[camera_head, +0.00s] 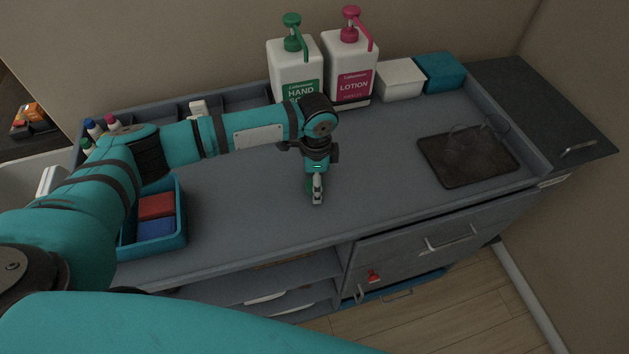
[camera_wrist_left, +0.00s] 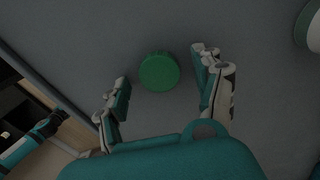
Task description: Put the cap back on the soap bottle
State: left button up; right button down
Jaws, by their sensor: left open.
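A round green cap (camera_wrist_left: 159,72) lies on the grey counter in the left wrist view. In the head view it is mostly hidden behind my left gripper (camera_head: 316,194). The left gripper is open and points down over the counter's middle, and its fingers (camera_wrist_left: 161,64) stand on either side of the cap with gaps showing. The white hand soap bottle (camera_head: 287,72) stands upright at the back of the counter, with a green label and a green pump top. My left forearm covers its lower part. My right gripper is not clearly shown; a small teal and black arm part appears at the wrist view's left.
A white lotion bottle (camera_head: 347,68) with a pink pump stands right of the soap. A white box (camera_head: 400,80) and a blue box (camera_head: 439,72) follow. A dark tray (camera_head: 468,165) with glasses lies right. A teal bin (camera_head: 181,236) stands left. Counter space between is clear.

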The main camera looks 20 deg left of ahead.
dwell(0.3)
pick_arm(q)
jog(key=c, duration=0.8)
jog(key=shift+c, duration=0.2)
jog(key=shift+r, duration=0.1)
jog(key=shift+r+b, duration=0.25)
jog(key=shift+b, duration=0.1)
jog(key=shift+s+d+r+b, duration=0.15)
jog(key=shift+r+b, duration=0.25)
jog(key=shift+r, duration=0.25)
jog(key=shift+s+d+r+b, duration=0.15)
jog(key=shift+r+b, duration=0.2)
jog(key=shift+r, duration=0.25)
jog(key=s+d+r+b, duration=0.1)
jog(key=s+d+b, duration=0.2)
jog(key=s+d, duration=0.6)
jog(key=s, duration=0.3)
jog(key=shift+s+r, duration=0.15)
jog(key=shift+r, duration=0.2)
